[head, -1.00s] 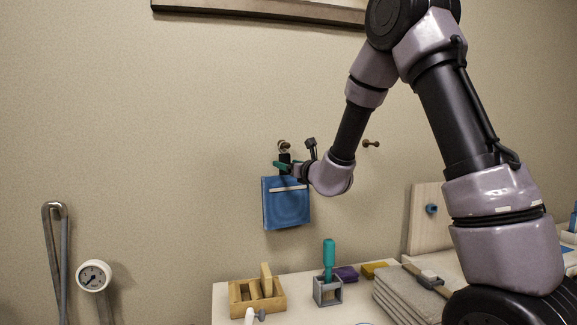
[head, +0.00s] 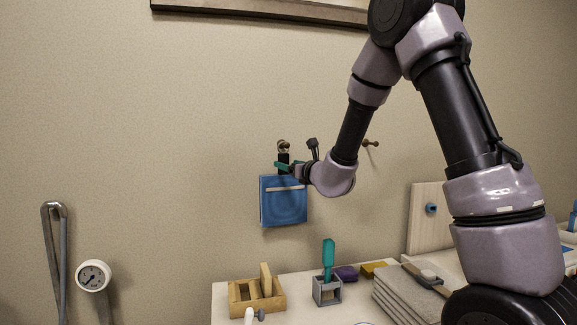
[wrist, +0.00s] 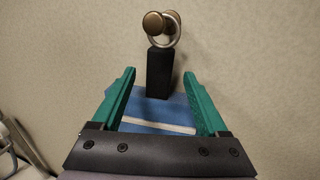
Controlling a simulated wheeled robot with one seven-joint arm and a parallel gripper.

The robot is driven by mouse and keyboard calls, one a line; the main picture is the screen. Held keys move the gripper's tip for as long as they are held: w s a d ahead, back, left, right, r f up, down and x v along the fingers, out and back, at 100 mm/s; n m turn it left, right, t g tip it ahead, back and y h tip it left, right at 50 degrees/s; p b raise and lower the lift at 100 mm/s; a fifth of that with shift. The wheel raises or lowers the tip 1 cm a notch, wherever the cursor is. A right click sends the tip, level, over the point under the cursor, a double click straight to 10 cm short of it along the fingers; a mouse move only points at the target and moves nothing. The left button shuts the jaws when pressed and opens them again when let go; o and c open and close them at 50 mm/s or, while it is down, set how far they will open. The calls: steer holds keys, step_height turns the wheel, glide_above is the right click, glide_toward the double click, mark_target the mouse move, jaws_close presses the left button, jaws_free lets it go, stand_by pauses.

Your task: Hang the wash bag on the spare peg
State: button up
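The blue wash bag (head: 284,203) hangs against the wall, with a pale strip across its upper part; its top shows below the fingers in the wrist view (wrist: 160,108). A black tab (wrist: 159,73) rises from it to a metal ring (wrist: 176,40). The ring appears to be around the stem of a brass peg (wrist: 154,23), behind its round knob; this peg also shows in the head view (head: 284,145). My gripper (wrist: 160,75) has its green fingers spread either side of the black tab, with a visible gap on both sides.
Below is a counter with a wooden rack (head: 257,297), a grey holder (head: 327,291) with a teal-handled tool, and stacked grey towels (head: 405,292).

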steer(key=shift+v, duration=1.7)
steer(key=shift+d, duration=0.1)
